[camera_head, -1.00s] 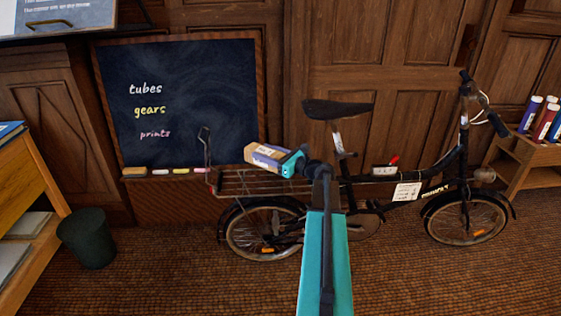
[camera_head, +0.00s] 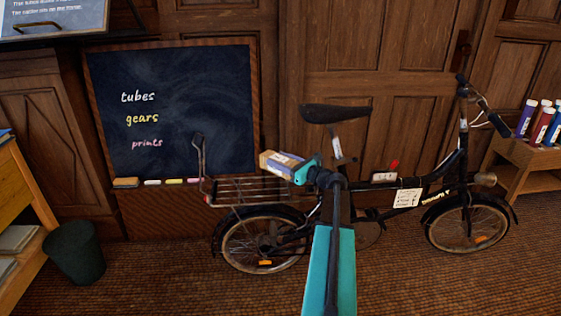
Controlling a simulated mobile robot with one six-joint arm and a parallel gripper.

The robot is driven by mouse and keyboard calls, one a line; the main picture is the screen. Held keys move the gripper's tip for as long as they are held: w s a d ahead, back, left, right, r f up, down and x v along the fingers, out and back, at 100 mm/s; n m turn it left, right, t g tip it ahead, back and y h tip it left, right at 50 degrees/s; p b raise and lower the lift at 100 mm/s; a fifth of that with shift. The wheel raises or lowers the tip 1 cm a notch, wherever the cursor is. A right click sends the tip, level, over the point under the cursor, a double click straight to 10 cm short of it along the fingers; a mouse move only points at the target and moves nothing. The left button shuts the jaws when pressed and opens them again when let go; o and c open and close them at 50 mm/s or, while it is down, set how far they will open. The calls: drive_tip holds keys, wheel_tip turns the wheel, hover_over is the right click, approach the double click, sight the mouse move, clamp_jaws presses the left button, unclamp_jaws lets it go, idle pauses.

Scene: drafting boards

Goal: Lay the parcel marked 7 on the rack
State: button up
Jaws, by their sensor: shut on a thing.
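A small tan parcel with a white and blue label (camera_head: 281,162) is held in the jaws of my teal gripper (camera_head: 300,171). No number can be read on it at this size. The rack (camera_head: 245,190) is the wire carrier over the rear wheel of a black bicycle. The parcel shows above the rack's right end, near the saddle post. I cannot tell whether it touches the rack. My gripper and arm come in from the lower middle and hide part of the bicycle's frame. The rest of the rack's top looks bare.
The bicycle's saddle (camera_head: 335,113) stands just right of the parcel. A chalkboard (camera_head: 190,110) reading tubes, gears, prints is behind the rack. A dark bin (camera_head: 75,255) stands at lower left. A low shelf with coloured tubes (camera_head: 540,158) is at right. Floor in front is open.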

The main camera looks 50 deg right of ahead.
drive_tip(key=shift+f+b, duration=3.05)
drive_tip(key=shift+f, duration=0.25)
drive_tip(key=shift+s+a+f, duration=0.15)
drive_tip(key=shift+f, duration=1.05)
drive_tip(key=o, duration=1.6)
drive_tip(key=shift+s, duration=0.1)
drive_tip(key=s+d+r+p, duration=0.1)
drive_tip(key=s+p, duration=0.2)
drive_tip(key=s, duration=1)
drive_tip(key=shift+s+d, duration=0.15)
drive_tip(key=shift+r, duration=0.15)
